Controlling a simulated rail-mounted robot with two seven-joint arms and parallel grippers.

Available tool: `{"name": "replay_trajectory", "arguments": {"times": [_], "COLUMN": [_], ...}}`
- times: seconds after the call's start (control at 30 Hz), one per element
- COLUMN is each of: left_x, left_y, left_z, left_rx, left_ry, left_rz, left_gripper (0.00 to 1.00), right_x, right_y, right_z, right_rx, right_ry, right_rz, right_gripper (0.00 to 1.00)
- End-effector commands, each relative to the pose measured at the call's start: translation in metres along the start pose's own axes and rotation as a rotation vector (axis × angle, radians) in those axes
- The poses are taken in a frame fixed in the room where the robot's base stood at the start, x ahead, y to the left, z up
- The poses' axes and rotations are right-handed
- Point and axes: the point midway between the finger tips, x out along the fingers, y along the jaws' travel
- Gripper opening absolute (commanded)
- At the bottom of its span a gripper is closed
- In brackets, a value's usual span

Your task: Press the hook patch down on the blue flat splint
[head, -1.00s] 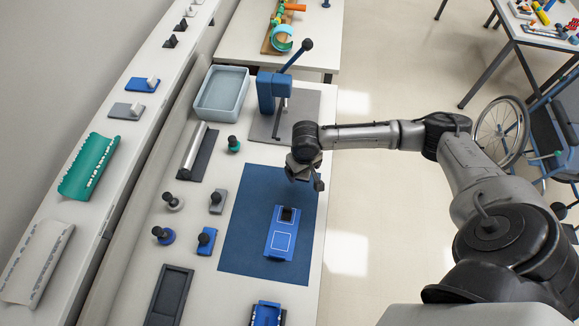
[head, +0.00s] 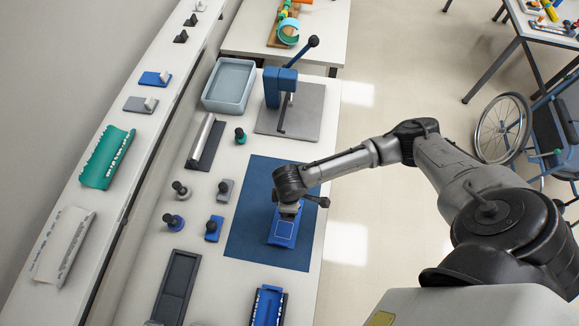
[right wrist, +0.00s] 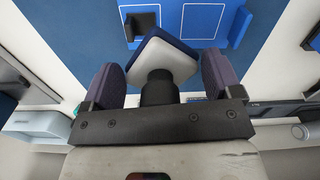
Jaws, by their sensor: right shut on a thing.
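The blue flat splint (head: 284,232) lies on the dark blue mat, partly under my right gripper (head: 289,210). In the right wrist view the splint (right wrist: 172,18) shows a white square outline and the black hook patch (right wrist: 143,22) on its face. In the head view my gripper hides the patch. My right gripper (right wrist: 160,85) is shut on a pale pad tool (right wrist: 163,58) with a dark blue edge and a black stem. The pad looks tilted in the wrist view and covers part of the splint. I cannot tell whether it touches the splint. My left gripper is out of view.
The dark blue mat (head: 240,235) lies on the white table. Left of it are knobbed tools (head: 173,222), small blocks (head: 213,228) and a dark tray (head: 177,285). A blue lever press (head: 280,90) and a grey-blue bin (head: 229,85) stand behind. A blue cradle (head: 267,307) is in front.

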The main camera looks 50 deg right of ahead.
Motion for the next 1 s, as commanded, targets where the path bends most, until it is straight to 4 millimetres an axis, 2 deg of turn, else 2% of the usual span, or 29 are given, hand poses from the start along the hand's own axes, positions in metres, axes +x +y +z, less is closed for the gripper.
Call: {"name": "replay_trajectory", "arguments": {"times": [0.2,0.4,0.63,1.0], "left_x": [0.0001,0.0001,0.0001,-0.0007], "left_y": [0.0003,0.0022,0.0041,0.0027], "left_z": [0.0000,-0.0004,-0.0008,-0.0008], "left_rx": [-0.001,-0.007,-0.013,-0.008], "left_ry": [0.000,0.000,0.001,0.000], "left_rz": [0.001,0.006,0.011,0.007], "left_gripper": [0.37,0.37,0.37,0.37], "right_x": [-0.0003,-0.0003,-0.0003,-0.0008], "right_y": [0.0050,0.0058,0.0058,0.0057], "right_z": [-0.0017,-0.0018,-0.0018,-0.0017], "right_rx": [-0.327,-0.527,-0.620,-0.626], "right_ry": [0.000,0.000,0.000,0.000], "right_rz": [0.000,0.000,0.000,0.000], "right_gripper": [0.47,0.47,0.47,0.47]}}
